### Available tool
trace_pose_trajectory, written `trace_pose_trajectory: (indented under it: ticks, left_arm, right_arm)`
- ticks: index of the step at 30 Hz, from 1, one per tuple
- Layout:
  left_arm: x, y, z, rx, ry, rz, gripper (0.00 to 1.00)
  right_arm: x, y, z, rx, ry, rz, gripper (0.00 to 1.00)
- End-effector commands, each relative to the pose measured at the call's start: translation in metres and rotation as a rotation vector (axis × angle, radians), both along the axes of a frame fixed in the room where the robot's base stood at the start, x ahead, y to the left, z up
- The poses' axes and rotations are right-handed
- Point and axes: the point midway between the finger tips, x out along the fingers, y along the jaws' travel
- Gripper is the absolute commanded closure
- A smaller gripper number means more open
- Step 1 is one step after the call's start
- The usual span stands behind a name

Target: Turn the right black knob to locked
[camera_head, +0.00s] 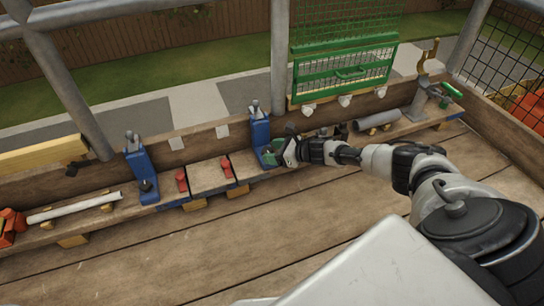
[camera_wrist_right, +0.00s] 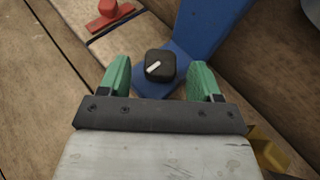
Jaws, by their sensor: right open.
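The right black knob (camera_wrist_right: 160,66) sits on the foot of the right blue bracket (camera_wrist_right: 205,30), with its white pointer line slanting toward the lower left in the wrist view. In the head view this bracket (camera_head: 260,130) stands upright, and its knob is hidden behind my gripper. My right gripper (camera_head: 274,154) reaches in at the bracket's foot. Its green fingers (camera_wrist_right: 160,75) are open, one on each side of the knob, with a gap visible on both sides. The left black knob (camera_head: 146,186) is on the left blue bracket (camera_head: 138,167). My left gripper is not in view.
Red handles (camera_head: 226,167) sit on the wooden ledge between the brackets; one red handle (camera_wrist_right: 108,12) also shows in the wrist view. A grey tube (camera_head: 376,121) lies right of my gripper. A green mesh panel (camera_head: 344,75) stands behind. The planks in front are clear.

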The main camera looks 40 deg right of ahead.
Motion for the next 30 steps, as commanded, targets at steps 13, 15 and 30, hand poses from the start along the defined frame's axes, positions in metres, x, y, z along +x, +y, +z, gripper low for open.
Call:
trace_pose_trajectory:
  ticks: [13,15,30]
  left_arm:
    - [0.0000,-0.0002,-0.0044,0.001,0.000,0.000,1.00]
    - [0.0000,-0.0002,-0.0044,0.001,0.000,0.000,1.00]
    - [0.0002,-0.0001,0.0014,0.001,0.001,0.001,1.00]
  right_arm:
    - [0.0063,0.0035,-0.0022,0.000,0.000,-0.001,0.44]
    - [0.0063,0.0035,-0.0023,0.000,0.000,-0.001,0.55]
    - [0.0048,0.0045,-0.0019,0.001,0.003,-0.041,0.84]
